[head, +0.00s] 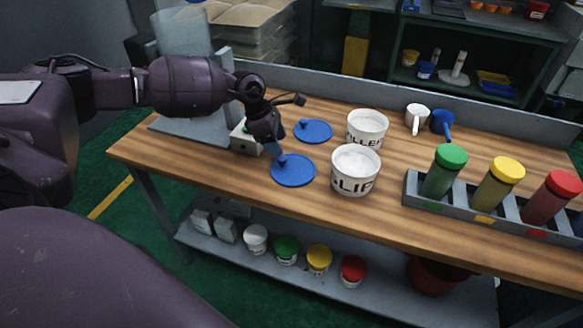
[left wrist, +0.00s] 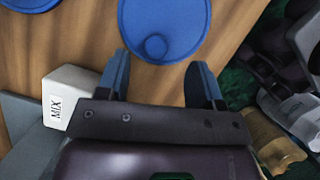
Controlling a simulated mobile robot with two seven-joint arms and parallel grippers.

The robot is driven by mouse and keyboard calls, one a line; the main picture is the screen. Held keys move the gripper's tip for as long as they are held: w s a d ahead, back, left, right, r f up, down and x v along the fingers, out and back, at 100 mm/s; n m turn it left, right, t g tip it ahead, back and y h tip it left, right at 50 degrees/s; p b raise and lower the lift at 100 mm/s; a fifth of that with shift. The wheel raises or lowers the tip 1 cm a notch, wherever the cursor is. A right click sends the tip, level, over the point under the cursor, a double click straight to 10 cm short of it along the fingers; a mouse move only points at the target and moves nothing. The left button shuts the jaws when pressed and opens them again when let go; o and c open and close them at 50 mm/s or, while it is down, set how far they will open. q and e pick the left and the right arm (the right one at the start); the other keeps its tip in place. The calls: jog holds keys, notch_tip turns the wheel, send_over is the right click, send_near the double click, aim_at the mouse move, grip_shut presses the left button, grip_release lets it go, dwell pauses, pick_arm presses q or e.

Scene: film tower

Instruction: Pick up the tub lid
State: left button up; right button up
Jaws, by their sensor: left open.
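Two round blue lids with small knobs lie flat on the wooden bench: a near one (head: 297,175) and a far one (head: 318,131). My left gripper (head: 277,152) is open and empty, at the knob side of the near lid. In the left wrist view the near lid (left wrist: 170,20) lies ahead of the spread fingertips (left wrist: 160,68), its knob in line with the gap between them. The far lid (left wrist: 30,3) is cut off at the upper left. Whether the fingers touch the near lid, I cannot tell. My right gripper is out of view.
Two lettered white tubs, a near one (head: 354,182) and a far one (head: 366,134), stand open right of the lids. A grey rack (head: 408,190) holds green, yellow and red-capped jars. A white box marked MIX (left wrist: 68,92) stands close beside my gripper.

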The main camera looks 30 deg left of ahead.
aim_at(282, 158)
pick_arm(q)
jog(key=shift+a+b+x, duration=0.15)
jog(key=shift+a+x, duration=0.05)
jog(key=shift+x, duration=1.2)
jog(key=shift+a+b+x, duration=0.15)
jog(key=shift+a+x, duration=0.05)
jog(key=shift+x, duration=1.25)
jog(key=shift+s+f, duration=0.1)
jog(key=shift+c, duration=0.3)
jog(key=c, duration=0.9)
